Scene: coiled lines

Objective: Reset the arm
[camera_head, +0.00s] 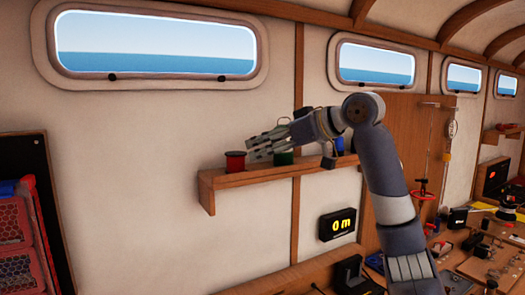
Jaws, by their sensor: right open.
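My right arm rises from the lower right of the head view and bends left at its elbow. My right gripper (258,148) is at the small wooden wall shelf (225,180), with its fingers open beside a red spool (235,161). A green spool (284,157) stands on the shelf just below the gripper and is partly hidden by it. I cannot tell whether the fingers touch either spool. A blue item (339,143) shows behind the wrist, mostly hidden. My left gripper is not in view.
A black display reading "0 m" (338,224) is on the wall below the shelf. A cluttered workbench (480,262) lies at the lower right. A dark rack with red mesh panels (18,225) stands at the left. The wall between rack and shelf is clear.

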